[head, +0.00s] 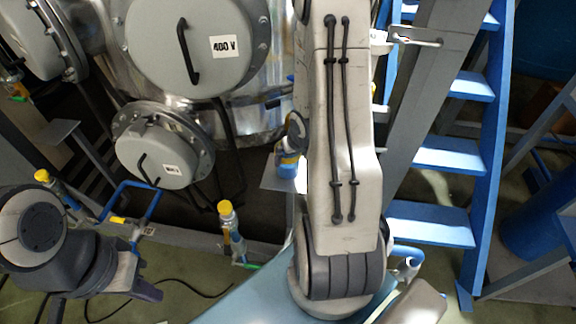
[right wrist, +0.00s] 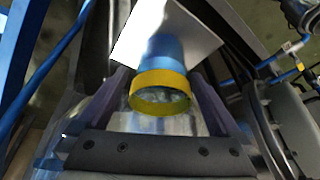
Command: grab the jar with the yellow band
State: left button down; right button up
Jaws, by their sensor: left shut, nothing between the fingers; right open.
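The jar with the yellow band shows in the head view (head: 288,162), partly hidden by my right arm. In the right wrist view the jar (right wrist: 163,93) has a blue part and a yellow band, and it stands between the two dark fingers of my right gripper (right wrist: 158,80). The fingers are open, one on each side; I cannot tell whether they touch it. In the head view my right gripper is mostly hidden behind my arm. My left gripper (head: 146,289) is shut and empty at the lower left, well away from the jar.
A pale plate (head: 270,181) lies beneath the jar. Large metal vessels (head: 190,50) stand at the back left. A yellow-capped fitting (head: 226,208) rises left of my right arm. Blue stairs (head: 440,155) and a grey post (head: 425,85) are on the right.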

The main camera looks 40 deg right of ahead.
jog(key=x, duration=0.1)
jog(key=b+x, duration=0.1)
jog(key=x, duration=0.1)
jog(key=b+x, duration=0.1)
jog(key=x, duration=0.1)
jog(key=shift+w+a+f, duration=0.1)
jog(key=shift+w, duration=0.25)
grip_shut()
